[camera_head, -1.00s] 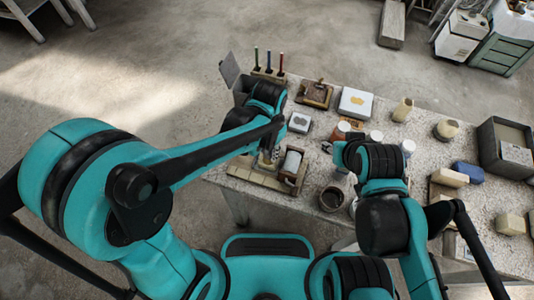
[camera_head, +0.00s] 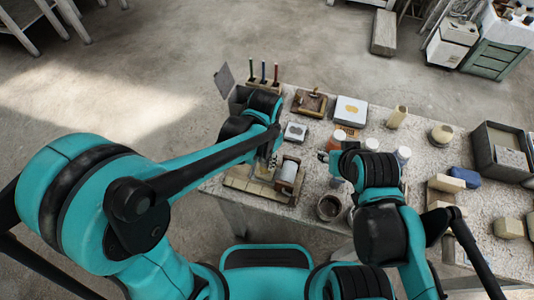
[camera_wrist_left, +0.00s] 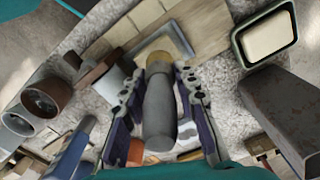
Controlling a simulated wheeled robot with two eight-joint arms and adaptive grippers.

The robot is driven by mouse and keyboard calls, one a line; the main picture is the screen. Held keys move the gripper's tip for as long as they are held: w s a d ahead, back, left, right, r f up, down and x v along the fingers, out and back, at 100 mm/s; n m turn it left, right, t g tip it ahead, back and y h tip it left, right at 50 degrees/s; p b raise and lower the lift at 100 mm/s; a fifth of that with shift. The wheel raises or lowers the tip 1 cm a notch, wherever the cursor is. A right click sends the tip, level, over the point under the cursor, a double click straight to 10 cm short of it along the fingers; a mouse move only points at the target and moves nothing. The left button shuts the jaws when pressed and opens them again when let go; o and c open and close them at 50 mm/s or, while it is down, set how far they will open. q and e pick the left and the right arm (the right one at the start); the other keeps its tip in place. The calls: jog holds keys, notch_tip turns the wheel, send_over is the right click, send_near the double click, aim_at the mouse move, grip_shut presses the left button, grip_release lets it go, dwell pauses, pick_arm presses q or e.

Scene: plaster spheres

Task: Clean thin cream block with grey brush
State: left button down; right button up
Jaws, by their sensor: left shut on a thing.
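My left gripper (camera_wrist_left: 158,105) is shut on the grey brush (camera_wrist_left: 160,108), with a finger on either side of its handle. The brush's tan bristle end (camera_wrist_left: 157,61) points away from the wrist, over a grey-framed plate (camera_wrist_left: 178,38). I cannot tell whether the bristles touch it. Pale cream blocks lie in a row (camera_wrist_left: 140,20) beside that plate; I cannot tell surely which is the thin cream block. In the head view my left gripper (camera_head: 267,166) is low over the table's near left corner, and the arm partly hides it. My right gripper (camera_head: 323,156) is mostly hidden by its arm.
A roller in a wooden frame (camera_head: 288,172) stands right of my left gripper. A dark cup (camera_head: 330,206) is near the front edge. A framed pale block (camera_head: 296,131) and a white box (camera_head: 350,110) lie farther back.

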pick_arm(q)
jog(key=shift+s+a, duration=0.2)
jog(key=shift+s, duration=0.45)
jog(key=shift+s+a, duration=0.2)
jog(key=shift+s, duration=0.45)
jog(key=shift+w, duration=0.1)
jog(key=shift+w+d, duration=0.25)
jog(key=shift+w, duration=0.5)
jog(key=shift+w+d, duration=0.25)
jog(key=shift+w, duration=0.55)
jog(key=shift+w+d, duration=0.25)
jog(key=shift+w, duration=0.5)
jog(key=shift+s, duration=0.1)
jog(key=shift+s+a+r+p, duration=0.25)
jog(key=shift+s+r, duration=0.15)
jog(key=shift+s, duration=0.2)
jog(key=shift+s+a+r+p, duration=0.1)
jog(key=shift+s+r+p, duration=0.1)
jog(key=shift+s+r, duration=0.25)
jog(key=shift+f, duration=0.2)
